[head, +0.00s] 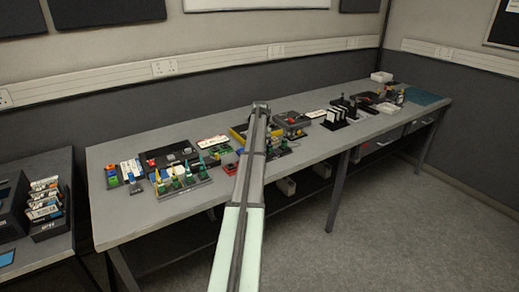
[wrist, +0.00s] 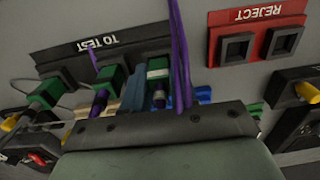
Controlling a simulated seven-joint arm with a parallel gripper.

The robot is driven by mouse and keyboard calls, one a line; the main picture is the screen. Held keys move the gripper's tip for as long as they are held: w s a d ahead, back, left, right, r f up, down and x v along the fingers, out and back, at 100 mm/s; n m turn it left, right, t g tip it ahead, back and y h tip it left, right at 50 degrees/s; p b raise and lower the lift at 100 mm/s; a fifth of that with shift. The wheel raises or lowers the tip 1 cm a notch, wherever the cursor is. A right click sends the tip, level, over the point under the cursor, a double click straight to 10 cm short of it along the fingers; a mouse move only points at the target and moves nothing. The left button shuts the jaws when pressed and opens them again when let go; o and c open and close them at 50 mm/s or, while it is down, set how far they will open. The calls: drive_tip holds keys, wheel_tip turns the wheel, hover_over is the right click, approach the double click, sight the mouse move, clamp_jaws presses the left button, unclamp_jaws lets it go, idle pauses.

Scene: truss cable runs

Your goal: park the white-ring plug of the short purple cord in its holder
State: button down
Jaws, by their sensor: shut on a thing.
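In the wrist view, the white-ring plug (wrist: 158,74) is green with a pale band, centred ahead of my gripper (wrist: 158,94). My gripper is shut on it; the dark hand edge hides most of the grip. The plug's front is close to the black TO TEST strip (wrist: 70,53); I cannot tell whether it is seated. Purple cord (wrist: 180,50) runs up past the plug on its right. A second green plug (wrist: 110,78) with a purple tail is at the strip to the left. In the head view, my arm hides the gripper and plug.
Another green plug (wrist: 46,93) sits further left. A red REJECT block (wrist: 258,37) with two empty square openings is at the upper right. A yellow-tailed plug (wrist: 306,92) is at the right edge. The long grey bench (head: 120,225) carries several other fixtures.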

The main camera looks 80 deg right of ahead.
drive_tip(key=shift+f, duration=0.25)
idle(0.7)
drive_tip(key=c, duration=0.8)
unclamp_jaws()
drive_tip(key=shift+r, duration=0.2)
drive_tip(key=shift+r, duration=2.3)
drive_tip(key=shift+r, duration=2)
